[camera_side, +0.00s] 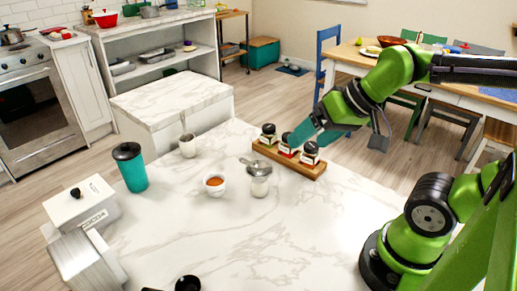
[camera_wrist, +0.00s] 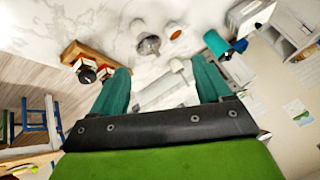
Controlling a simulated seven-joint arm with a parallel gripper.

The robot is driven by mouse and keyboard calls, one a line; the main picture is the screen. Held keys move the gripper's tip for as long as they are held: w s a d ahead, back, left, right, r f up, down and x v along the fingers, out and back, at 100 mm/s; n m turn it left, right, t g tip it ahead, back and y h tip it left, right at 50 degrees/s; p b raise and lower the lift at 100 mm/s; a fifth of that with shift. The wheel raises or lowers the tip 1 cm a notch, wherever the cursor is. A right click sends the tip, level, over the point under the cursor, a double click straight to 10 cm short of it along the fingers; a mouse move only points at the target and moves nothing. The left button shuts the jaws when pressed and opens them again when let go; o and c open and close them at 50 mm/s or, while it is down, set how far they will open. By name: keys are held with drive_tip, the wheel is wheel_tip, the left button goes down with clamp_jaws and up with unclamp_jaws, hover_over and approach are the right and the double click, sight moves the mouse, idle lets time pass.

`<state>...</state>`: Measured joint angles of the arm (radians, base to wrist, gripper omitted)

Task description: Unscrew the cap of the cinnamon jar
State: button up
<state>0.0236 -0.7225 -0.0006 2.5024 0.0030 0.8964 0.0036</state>
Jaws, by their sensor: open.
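Three small jars with black caps stand on a wooden rack (camera_side: 262,153): a left jar (camera_side: 268,137), a middle jar (camera_side: 287,150) with a red label and a right jar (camera_side: 309,157). The labels are too small to read, so I cannot tell which is the cinnamon jar. My gripper (camera_side: 298,136) has teal fingers and is close to the rack, partly overlapping the middle jar in the side view. In the wrist view my gripper (camera_wrist: 161,64) is open and empty. The rack (camera_wrist: 88,50) and two dark caps (camera_wrist: 87,75) lie left of its left finger.
The counter's front middle is clear.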

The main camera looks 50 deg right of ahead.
drive_tip(key=m+g+h, duration=0.2)
drive_tip(key=m+g, duration=0.4)
drive_tip(key=m, duration=0.4)
hover_over(312, 145)
drive_tip(key=a, duration=0.2)
drive_tip(key=f, duration=0.8)
drive_tip(key=shift+s+f, duration=0.3)
drive_tip(key=d+m, duration=0.1)
drive_tip(key=w+d+m+g, duration=0.1)
drive_tip(key=shift+d+r+m, duration=0.1)
drive_tip(key=shift+m, duration=0.3)
drive_tip(key=shift+s+r+m, duration=0.1)
drive_tip(key=shift+s+m, duration=0.05)
drive_tip(key=shift+m, duration=0.15)
drive_tip(key=shift+f, duration=3.95)
